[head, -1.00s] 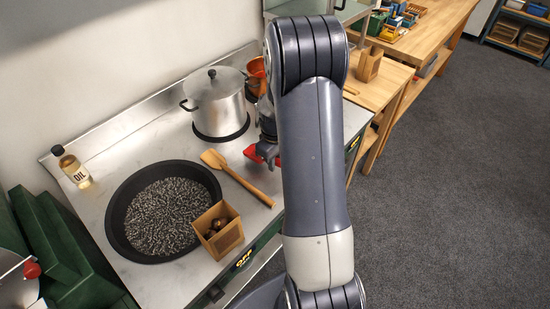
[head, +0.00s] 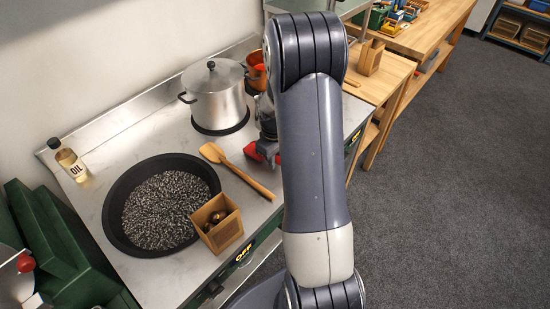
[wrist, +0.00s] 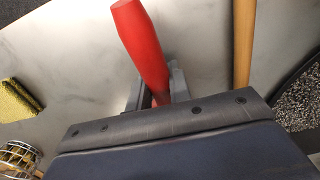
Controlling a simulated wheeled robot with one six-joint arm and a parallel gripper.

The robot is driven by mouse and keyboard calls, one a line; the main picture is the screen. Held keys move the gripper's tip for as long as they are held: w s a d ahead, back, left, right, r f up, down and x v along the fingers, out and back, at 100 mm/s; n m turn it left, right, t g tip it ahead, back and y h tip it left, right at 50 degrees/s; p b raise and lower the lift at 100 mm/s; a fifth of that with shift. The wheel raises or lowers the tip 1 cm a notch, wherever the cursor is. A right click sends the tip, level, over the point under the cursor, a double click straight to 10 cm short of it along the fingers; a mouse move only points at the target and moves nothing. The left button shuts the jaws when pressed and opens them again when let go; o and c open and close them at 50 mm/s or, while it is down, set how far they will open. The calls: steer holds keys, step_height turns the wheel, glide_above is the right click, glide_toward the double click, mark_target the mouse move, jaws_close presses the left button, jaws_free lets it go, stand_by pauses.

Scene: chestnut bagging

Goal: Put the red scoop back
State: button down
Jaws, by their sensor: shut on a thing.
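The red scoop shows in the wrist view as a red handle (wrist: 142,45) that runs down between the fingers of my gripper (wrist: 158,88). My gripper is shut on the handle. In the head view a red part of the scoop (head: 262,152) shows just left of my arm, low over the steel counter. My gripper (head: 267,146) is there too, mostly hidden behind my arm. I cannot tell whether the scoop touches the counter. The rest of the scoop is hidden.
A wooden spatula (head: 240,172) lies close left of my gripper. Beyond it are a black pan (head: 118,222) and a wooden box of chestnuts (head: 225,232). A lidded pot (head: 215,98) stands behind. A yellow sponge (wrist: 17,101) and a wire tool (wrist: 18,155) show in the wrist view.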

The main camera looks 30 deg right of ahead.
steer(key=shift+f, duration=0.25)
steer(key=c, duration=1.2)
jaws_free()
steer(key=shift+r, duration=0.15)
step_height(320, 180, up, 11)
steer(key=shift+w+f+b, duration=0.1)
steer(key=shift+f+b, duration=0.05)
steer(key=shift+b, duration=0.55)
steer(key=shift+f, duration=0.15)
step_height(320, 180, down, 10)
steer(key=shift+f+p, duration=0.15)
steer(key=shift+p, duration=0.65)
steer(key=shift+r, duration=0.3)
